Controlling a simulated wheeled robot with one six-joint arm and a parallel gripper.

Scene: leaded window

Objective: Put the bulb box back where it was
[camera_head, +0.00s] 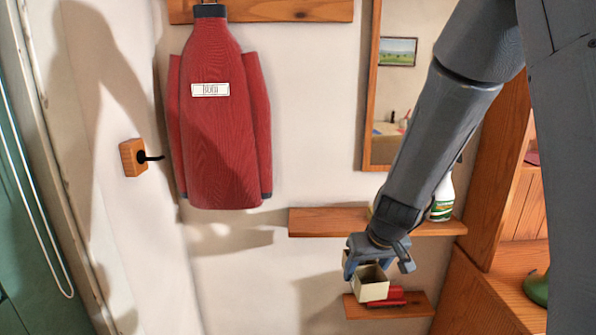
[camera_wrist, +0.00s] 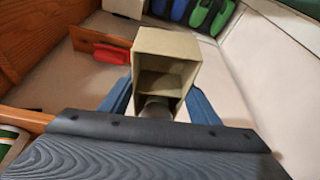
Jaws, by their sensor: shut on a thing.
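A small cream box (camera_head: 371,284), which I take to be the bulb box, is held between the fingers of my gripper (camera_head: 377,262). In the head view it hangs in front of or just above the small lower wooden shelf (camera_head: 415,308); I cannot tell whether it touches. In the wrist view the box (camera_wrist: 186,47) is between the blue fingers of my gripper (camera_wrist: 160,102), and a dark hollow shows in its near side. Something rounded and grey shows low in that hollow. Part of the box is hidden by the gripper.
A red thing (camera_head: 391,297) lies on the lower shelf, right beside the box in the head view. A longer shelf (camera_head: 325,221) above holds a white and green container (camera_head: 442,200). A mirror (camera_head: 396,66) and red coat (camera_head: 226,125) hang on the wall.

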